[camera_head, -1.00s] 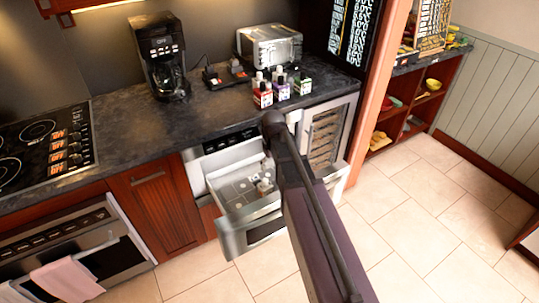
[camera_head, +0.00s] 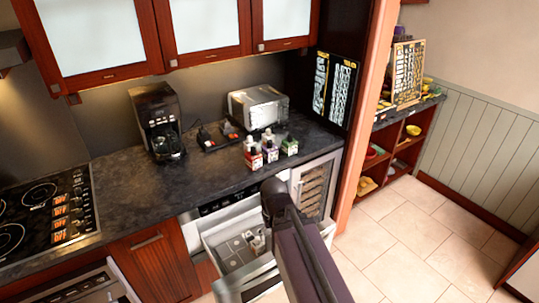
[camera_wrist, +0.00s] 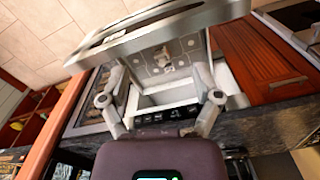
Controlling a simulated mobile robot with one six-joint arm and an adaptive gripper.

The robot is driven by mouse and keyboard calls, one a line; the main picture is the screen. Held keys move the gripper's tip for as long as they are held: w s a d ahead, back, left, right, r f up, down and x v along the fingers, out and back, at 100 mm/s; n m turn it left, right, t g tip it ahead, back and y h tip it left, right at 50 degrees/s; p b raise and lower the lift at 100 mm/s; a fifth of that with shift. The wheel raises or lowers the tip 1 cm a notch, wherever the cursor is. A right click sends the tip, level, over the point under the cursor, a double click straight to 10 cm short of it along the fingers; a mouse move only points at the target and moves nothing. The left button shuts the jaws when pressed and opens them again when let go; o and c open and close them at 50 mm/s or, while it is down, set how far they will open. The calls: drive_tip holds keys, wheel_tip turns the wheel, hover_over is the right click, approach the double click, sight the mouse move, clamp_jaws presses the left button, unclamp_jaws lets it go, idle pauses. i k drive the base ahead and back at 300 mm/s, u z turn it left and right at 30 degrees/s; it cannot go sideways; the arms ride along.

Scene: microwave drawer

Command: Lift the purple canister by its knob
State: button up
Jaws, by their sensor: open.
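A small purple canister (camera_head: 270,153) with a pale top stands on the dark counter, between a red one (camera_head: 253,155) and a green one (camera_head: 289,146). It is small in the head view, and its knob is not clear. I cannot make it out in the wrist view. My gripper (camera_wrist: 160,70) is open, with its two fingers spread apart and nothing between them. It is over the open drawer (camera_wrist: 178,98), in front of the counter and apart from the canister.
The pulled-out drawer (camera_head: 212,240) holds a small pale object (camera_wrist: 165,60). A coffee maker (camera_head: 158,122) stands left on the counter, and a silver toaster (camera_head: 258,106) is behind the canisters. Wall cabinets (camera_head: 195,35) hang above. The floor at right is clear.

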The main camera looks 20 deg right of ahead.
sight(270, 152)
drive_tip(key=z, duration=0.45)
drive_tip(key=i, duration=1.25)
drive_tip(key=u, duration=0.3)
